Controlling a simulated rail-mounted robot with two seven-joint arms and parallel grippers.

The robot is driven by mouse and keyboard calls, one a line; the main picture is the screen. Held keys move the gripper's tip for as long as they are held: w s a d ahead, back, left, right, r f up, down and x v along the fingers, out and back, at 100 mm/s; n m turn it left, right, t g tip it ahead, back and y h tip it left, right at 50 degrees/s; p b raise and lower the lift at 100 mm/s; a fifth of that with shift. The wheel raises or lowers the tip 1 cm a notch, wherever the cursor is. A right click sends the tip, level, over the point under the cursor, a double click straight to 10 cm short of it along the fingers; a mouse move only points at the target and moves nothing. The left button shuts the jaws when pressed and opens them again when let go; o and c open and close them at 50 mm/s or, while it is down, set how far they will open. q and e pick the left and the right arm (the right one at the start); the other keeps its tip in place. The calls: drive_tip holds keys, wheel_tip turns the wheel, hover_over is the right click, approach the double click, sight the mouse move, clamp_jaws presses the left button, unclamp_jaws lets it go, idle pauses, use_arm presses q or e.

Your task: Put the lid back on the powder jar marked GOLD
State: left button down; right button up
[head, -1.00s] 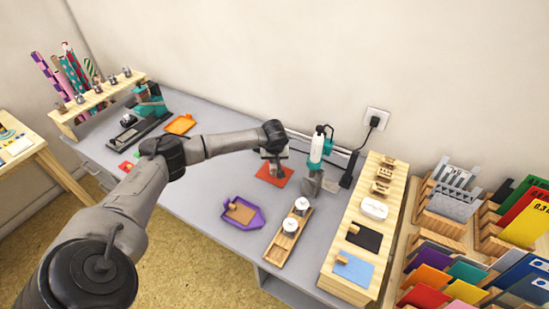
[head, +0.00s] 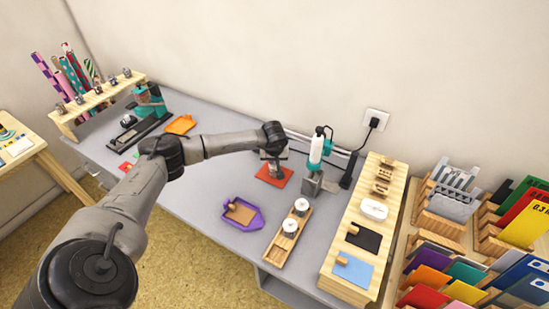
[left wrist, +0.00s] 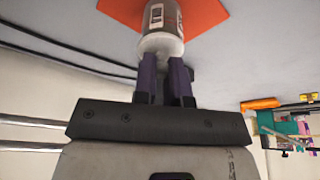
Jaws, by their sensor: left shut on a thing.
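My left gripper (left wrist: 166,80) is shut on the pale grey rounded lid (left wrist: 160,46). Just beyond it in the left wrist view is a jar with a dark-marked label (left wrist: 158,16), over an orange-red mat (left wrist: 205,14); its marking is not readable. The lid and jar are in line, and I cannot tell whether the lid is fully seated. In the head view my left gripper (head: 273,155) points down above the orange-red mat (head: 275,176), with the jar mostly hidden. My right gripper is not in view.
Two white-lidded jars (head: 301,205) stand in a wooden tray (head: 275,254). A purple tray (head: 253,224) lies to its left. A teal and white tool on a grey stand (head: 313,183) is close on the right of the mat. The left front of the grey table is clear.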

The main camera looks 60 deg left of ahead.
use_arm(q)
drive_tip(key=shift+f, duration=0.1)
drive_tip(key=c, duration=1.2)
unclamp_jaws()
drive_tip(key=shift+d, duration=0.1)
drive_tip(key=shift+c, duration=0.2)
drive_tip(key=shift+o, duration=0.8)
drive_tip(key=o, duration=0.5)
drive_tip(key=shift+c, duration=0.2)
drive_tip(key=shift+r+p, duration=0.45)
drive_tip(key=shift+r, duration=0.25)
drive_tip(key=shift+r+p, duration=2.1)
drive_tip(key=shift+r, duration=0.8)
